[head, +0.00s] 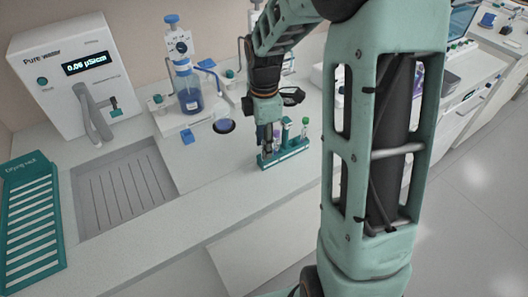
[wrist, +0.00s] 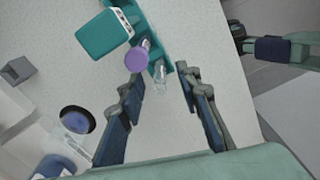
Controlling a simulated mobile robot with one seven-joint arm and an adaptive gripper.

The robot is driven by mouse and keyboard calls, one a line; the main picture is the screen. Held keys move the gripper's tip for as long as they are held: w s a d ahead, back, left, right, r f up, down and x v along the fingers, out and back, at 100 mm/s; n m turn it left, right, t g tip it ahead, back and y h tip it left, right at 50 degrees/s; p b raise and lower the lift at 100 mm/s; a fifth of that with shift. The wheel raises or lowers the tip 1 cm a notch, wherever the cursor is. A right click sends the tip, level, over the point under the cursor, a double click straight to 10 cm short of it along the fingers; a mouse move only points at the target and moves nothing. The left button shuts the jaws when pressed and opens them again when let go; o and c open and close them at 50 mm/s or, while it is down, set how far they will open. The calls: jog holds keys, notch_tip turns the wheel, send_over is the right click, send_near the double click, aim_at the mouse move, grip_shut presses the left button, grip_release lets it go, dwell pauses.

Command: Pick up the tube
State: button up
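A teal rack (head: 290,154) stands on the counter and holds a few small tubes. One tube has a green cap (head: 305,120). In the wrist view, a purple cap (wrist: 137,59) sits beside the rack's teal strip (wrist: 153,32), and a clear tube (wrist: 160,78) stands near the rack's end. My gripper (head: 268,145) points down at the left end of the rack. In the wrist view its two fingers (wrist: 160,82) are apart, with the clear tube in line with the gap between their tips. I cannot tell whether either finger touches it.
A blue-filled bottle (head: 190,96) stands left of the rack. A round dark-blue item (head: 224,126) lies near it. A sink (head: 122,188), a water unit (head: 70,75) and a teal drying rack (head: 33,225) are further left. The counter in front of the rack is clear.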

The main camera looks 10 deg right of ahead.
jog(key=shift+f, duration=0.1)
grip_shut()
dwell(0.4)
